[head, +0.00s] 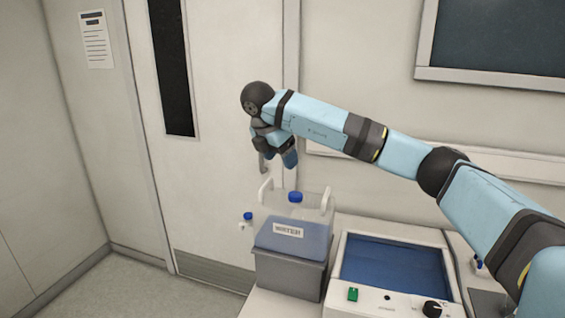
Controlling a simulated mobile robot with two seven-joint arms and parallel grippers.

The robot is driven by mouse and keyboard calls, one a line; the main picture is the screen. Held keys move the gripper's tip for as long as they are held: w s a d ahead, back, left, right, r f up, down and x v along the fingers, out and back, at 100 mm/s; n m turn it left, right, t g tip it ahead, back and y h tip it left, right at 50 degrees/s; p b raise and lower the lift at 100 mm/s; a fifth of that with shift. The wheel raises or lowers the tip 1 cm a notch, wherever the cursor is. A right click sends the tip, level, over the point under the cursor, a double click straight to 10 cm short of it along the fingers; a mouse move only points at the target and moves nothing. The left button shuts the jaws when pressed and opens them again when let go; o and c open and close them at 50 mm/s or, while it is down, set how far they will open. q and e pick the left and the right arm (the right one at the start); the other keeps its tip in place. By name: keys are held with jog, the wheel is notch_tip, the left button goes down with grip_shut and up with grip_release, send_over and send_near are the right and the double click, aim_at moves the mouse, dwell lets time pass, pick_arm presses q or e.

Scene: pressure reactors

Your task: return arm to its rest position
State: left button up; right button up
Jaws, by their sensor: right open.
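My right arm reaches in from the right edge across the picture, raised above the bench. Its right gripper (283,158) hangs down from the dark wrist joint, in front of the door and above the labelled grey-blue box. The gripper is open, and I see nothing between its fingers. The fingers are small and partly hidden by the wrist. My left gripper is not in view.
Below the gripper stand a grey-blue labelled box (292,256), a clear carrier with white handles (328,201) and a blue-capped bottle (295,197). A bench device (394,270) with a blue window stands right. The door (215,200) is behind; floor is clear left.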

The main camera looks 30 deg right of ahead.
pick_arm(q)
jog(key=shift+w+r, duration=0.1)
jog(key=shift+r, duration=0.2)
